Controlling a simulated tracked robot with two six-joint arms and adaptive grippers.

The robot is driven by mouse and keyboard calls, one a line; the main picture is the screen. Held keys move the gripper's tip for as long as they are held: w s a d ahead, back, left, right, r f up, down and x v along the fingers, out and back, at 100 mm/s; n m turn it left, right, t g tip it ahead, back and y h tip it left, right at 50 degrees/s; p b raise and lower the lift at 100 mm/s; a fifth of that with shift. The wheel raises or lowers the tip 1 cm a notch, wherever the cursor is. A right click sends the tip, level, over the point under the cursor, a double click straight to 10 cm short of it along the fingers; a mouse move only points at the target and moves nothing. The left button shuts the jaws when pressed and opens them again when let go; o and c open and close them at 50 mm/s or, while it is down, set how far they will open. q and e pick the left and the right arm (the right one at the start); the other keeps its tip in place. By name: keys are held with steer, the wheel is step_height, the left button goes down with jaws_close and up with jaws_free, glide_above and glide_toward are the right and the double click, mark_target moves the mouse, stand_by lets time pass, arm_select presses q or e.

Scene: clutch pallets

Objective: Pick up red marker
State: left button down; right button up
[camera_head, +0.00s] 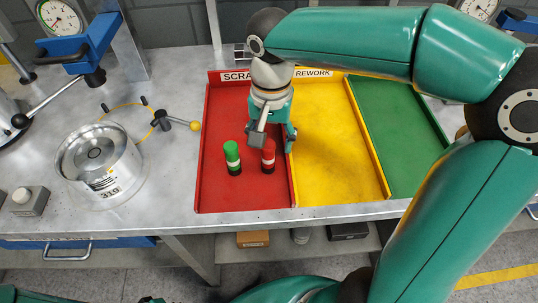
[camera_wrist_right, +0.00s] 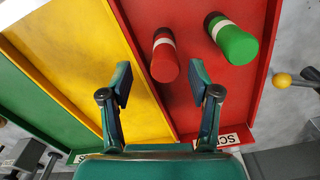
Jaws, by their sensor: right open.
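The red marker (camera_head: 268,158) stands upright in the red SCRAP tray, near its right wall, with a white band and dark base. In the wrist view the red marker (camera_wrist_right: 164,58) appears just beyond the fingertips, closer to the right finger. My right gripper (camera_head: 275,138) is open and empty over the tray, close to the red marker and partly overlapping it in the head view. Its fingers (camera_wrist_right: 161,84) are apart in the wrist view. My left gripper is not in view.
A green marker (camera_head: 232,157) stands just left of the red one. The red tray (camera_head: 218,190), yellow REWORK tray (camera_head: 335,170) and green tray (camera_head: 395,130) lie side by side. A metal clutch drum (camera_head: 98,165) and a yellow-knobbed lever (camera_head: 178,123) are to the left.

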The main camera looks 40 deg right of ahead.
mark_target(268, 155)
steer(key=shift+w+a+f, duration=0.1)
steer(key=shift+f, duration=1.4)
steer(key=shift+w+f, duration=0.1)
steer(key=shift+f, duration=1.4)
jaws_close()
steer(key=shift+r, duration=0.2)
